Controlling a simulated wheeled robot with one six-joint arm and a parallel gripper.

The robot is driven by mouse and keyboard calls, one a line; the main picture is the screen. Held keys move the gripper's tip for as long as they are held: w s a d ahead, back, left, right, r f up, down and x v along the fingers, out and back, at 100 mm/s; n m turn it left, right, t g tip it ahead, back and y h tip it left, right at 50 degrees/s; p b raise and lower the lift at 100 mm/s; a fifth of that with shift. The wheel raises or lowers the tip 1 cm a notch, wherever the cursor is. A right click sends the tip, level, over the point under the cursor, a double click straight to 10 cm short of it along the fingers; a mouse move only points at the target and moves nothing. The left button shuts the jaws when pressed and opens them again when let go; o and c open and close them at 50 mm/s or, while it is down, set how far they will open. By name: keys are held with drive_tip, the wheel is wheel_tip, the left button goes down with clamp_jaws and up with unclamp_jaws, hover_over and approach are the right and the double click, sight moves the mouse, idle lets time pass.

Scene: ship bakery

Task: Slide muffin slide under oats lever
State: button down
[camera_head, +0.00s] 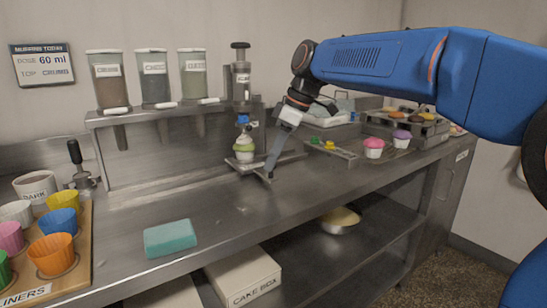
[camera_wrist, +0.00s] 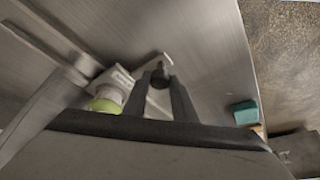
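The muffin slide (camera_head: 248,166) is a flat metal plate on a rail along the counter, carrying a green cupcake with a white top (camera_head: 244,149). The cupcake also shows in the wrist view (camera_wrist: 104,104). My gripper (camera_head: 268,173) is low at the slide's front right end. In the wrist view its fingertips (camera_wrist: 160,74) are close around a dark knob (camera_wrist: 160,80) and appear shut on it. Three hoppers stand on the shelf; the right one (camera_head: 193,76) may be oats, but its label is blurred. A white-tipped lever (camera_head: 209,100) is below it.
A plunger dispenser (camera_head: 241,76) stands at the shelf's right end, above the cupcake. A teal sponge (camera_head: 170,238) lies near the front edge. Liner cups on a board (camera_head: 80,262) are at left. Pink (camera_head: 373,148) and purple cupcakes stand at right. The rail left of the slide is clear.

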drive_tip(key=s+a, duration=0.2)
drive_tip(key=a, duration=0.1)
drive_tip(key=s+a, duration=0.2)
drive_tip(key=a, duration=0.2)
drive_tip(key=s+a, duration=0.3)
drive_tip(key=shift+s+a, duration=0.1)
drive_tip(key=shift+a, duration=0.3)
drive_tip(key=c, duration=1.5)
unclamp_jaws()
drive_tip(key=shift+o, duration=0.2)
drive_tip(key=shift+r, duration=0.1)
drive_tip(key=v, duration=1.7)
drive_tip(key=shift+d+r, duration=0.1)
drive_tip(key=shift+d, duration=0.05)
